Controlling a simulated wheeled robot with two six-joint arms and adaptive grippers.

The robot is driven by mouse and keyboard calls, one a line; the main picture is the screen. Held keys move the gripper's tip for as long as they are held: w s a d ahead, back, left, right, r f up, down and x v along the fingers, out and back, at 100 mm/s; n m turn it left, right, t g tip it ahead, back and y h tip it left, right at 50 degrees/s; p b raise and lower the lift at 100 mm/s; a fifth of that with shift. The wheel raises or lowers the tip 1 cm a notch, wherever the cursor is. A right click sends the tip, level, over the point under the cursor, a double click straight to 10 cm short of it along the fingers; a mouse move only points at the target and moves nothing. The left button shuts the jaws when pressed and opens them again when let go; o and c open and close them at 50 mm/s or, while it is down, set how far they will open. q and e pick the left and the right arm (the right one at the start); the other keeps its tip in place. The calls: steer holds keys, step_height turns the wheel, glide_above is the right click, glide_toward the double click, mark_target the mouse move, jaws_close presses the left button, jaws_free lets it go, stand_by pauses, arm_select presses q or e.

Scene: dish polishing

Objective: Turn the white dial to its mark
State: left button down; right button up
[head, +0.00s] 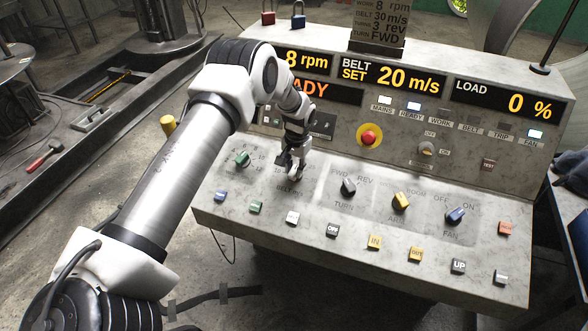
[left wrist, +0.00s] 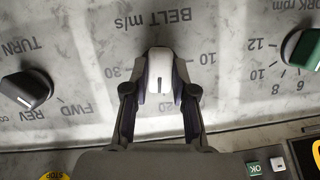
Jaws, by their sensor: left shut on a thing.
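The white dial (left wrist: 159,72) sits on the sloped panel over the label "BELT m/s", seen upside down in the left wrist view. My left gripper (left wrist: 159,92) is shut on it, one finger on each side. The dial's narrow end points down in that view, towards the 20, with 10 and 30 to its sides. In the head view my left gripper (head: 290,172) covers most of the dial. The belt display (head: 392,78) reads SET 20 m/s. A card (head: 380,22) above it reads belt 30 m/s. My right gripper is not in view.
A green dial (head: 242,159) is left of the gripper, a black dial (head: 348,186) right of it, then a yellow dial (head: 400,201) and a blue dial (head: 455,215). A red stop button (head: 369,136) stands behind. Several push buttons line the front edge.

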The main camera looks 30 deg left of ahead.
arm_select(q)
steer(key=m, duration=0.1)
steer(key=m+y+b, duration=0.1)
steer(key=m, duration=0.2)
steer(key=shift+d+f+y, duration=0.15)
steer(key=shift+f+y, duration=0.1)
steer(key=shift+y, duration=0.05)
steer(key=m+b, duration=0.1)
steer(key=m, duration=0.1)
steer(key=m+y+b, duration=0.1)
steer(key=m, duration=0.1)
steer(key=shift+s+d+f+m+t, duration=0.1)
steer(key=shift+s+m+t, duration=0.05)
steer(key=shift+m+t, duration=0.2)
steer(key=m+t+y+b, duration=0.1)
steer(key=m+b, duration=0.1)
steer(key=m, duration=0.1)
steer(key=shift+d+f, duration=0.1)
steer(key=shift+f, duration=0.05)
steer(key=shift+s+m+t+b, duration=0.2)
steer(key=shift+m+t+b, duration=0.35)
steer(key=shift+m+b, duration=1.15)
steer(key=shift+m+y, duration=0.25)
steer(key=shift+y, duration=0.05)
steer(key=c, duration=1.2)
jaws_free()
steer(key=shift+o, duration=1.3)
steer(key=shift+w, duration=0.2)
